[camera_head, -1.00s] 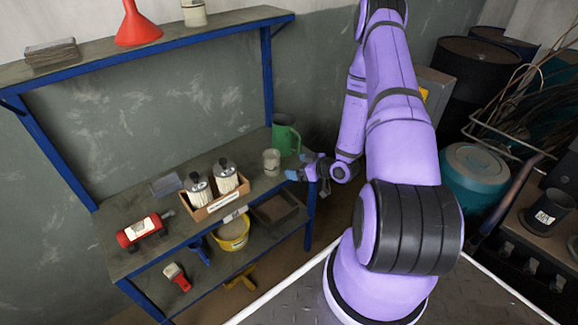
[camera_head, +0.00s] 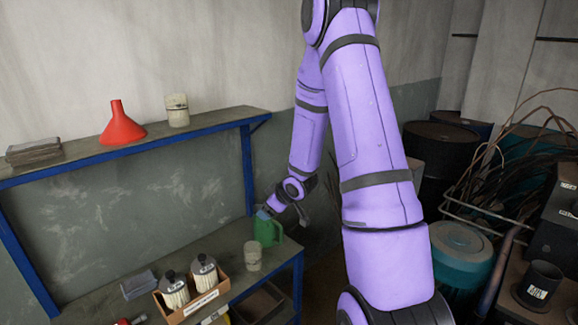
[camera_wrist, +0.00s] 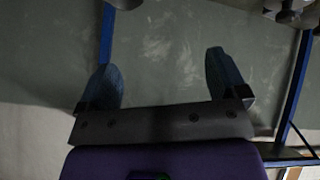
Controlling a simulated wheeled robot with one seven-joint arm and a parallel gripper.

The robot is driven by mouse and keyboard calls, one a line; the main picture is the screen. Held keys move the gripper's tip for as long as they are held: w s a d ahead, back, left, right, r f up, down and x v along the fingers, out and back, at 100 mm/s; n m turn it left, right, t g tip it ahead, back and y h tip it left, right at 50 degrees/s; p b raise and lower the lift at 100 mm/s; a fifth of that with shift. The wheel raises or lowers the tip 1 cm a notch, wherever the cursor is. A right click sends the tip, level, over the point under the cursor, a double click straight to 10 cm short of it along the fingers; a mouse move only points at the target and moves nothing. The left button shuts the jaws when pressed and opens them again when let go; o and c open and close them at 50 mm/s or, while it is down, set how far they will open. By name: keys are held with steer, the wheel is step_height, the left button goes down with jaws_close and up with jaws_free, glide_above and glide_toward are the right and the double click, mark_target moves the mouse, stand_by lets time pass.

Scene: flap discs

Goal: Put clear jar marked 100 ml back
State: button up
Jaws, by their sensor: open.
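A pale, cloudy jar (camera_head: 252,256) stands upright on the workbench, left of a green jug (camera_head: 267,229). A similar jar (camera_head: 177,110) stands on the upper shelf, right of the red funnel. The markings on both jars are too small to read, so I cannot tell which is marked 100 ml. My gripper (camera_head: 264,213) is up by the top of the green jug, above and a little right of the bench jar. In the wrist view my gripper (camera_wrist: 164,80) has its two blue fingers wide apart, with nothing between them but grey wall.
The upper shelf (camera_head: 225,117) also holds a red funnel (camera_head: 122,124) and a grey stack (camera_head: 34,150); its right end is clear. On the bench, a wooden box (camera_head: 204,302) holds two dark-topped containers. A blue shelf post (camera_head: 249,170) stands near my gripper.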

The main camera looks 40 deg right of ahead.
steer(key=s+a+r+m+g+h, duration=0.1)
steer(key=s+a+r, duration=0.2)
steer(key=r, duration=0.4)
steer(key=s+a+r+m+h, duration=0.1)
steer(key=s+a+r, duration=0.2)
steer(key=r, duration=0.4)
steer(key=s+a+r+m+g+h, duration=0.1)
steer(key=s+a+r, duration=0.2)
steer(key=r, duration=0.4)
steer(key=s+a+r+y, duration=0.1)
steer(key=s+a+r, duration=0.1)
steer(key=s, duration=0.5)
steer(key=s+a+r+m+g+y, duration=0.1)
steer(key=s+a+r, duration=0.2)
steer(key=s+a, duration=0.2)
steer(key=s+a+r, duration=0.3)
steer(key=s, duration=0.5)
steer(key=shift+s+a+r+m+g+y, duration=0.25)
steer(key=shift+s+a+m+g+y, duration=0.05)
steer(key=shift+s+a+g+y, duration=0.1)
steer(key=shift+w, duration=0.1)
